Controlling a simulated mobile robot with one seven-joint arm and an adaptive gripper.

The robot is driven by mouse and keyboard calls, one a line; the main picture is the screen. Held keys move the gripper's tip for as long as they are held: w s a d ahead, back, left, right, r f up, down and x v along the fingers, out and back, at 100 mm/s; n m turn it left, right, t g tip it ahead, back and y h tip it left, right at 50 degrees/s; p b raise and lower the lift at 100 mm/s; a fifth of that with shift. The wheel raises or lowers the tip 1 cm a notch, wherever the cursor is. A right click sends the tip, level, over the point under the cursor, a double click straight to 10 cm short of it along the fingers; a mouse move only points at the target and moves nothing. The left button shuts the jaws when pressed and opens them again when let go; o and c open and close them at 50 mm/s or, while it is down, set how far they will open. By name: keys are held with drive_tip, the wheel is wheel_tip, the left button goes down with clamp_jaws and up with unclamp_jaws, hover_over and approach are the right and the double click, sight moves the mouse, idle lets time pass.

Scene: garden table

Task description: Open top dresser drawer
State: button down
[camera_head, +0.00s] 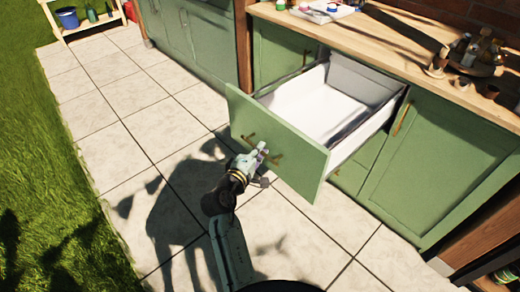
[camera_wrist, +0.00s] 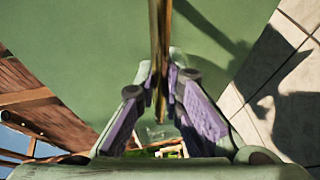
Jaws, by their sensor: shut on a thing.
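The top drawer (camera_head: 300,160) of the green dresser is pulled well out, with its white, empty-looking inside (camera_head: 312,105) showing. My gripper (camera_head: 260,152) is at the middle of the drawer's green front and is shut on the brass handle. In the wrist view my gripper (camera_wrist: 162,95) has its two purple-padded fingers on either side of the upright-looking handle bar (camera_wrist: 160,45).
A wooden countertop (camera_head: 390,55) above the drawer carries bottles, small pots and a tray at the right. A closed green cabinet door (camera_head: 435,165) is to the right of the drawer. Pale paving tiles (camera_head: 130,120) lie clear at the left, beside grass (camera_head: 45,180).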

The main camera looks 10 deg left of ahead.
drive_tip(key=c, duration=1.7)
unclamp_jaws()
drive_tip(key=v, duration=1.2)
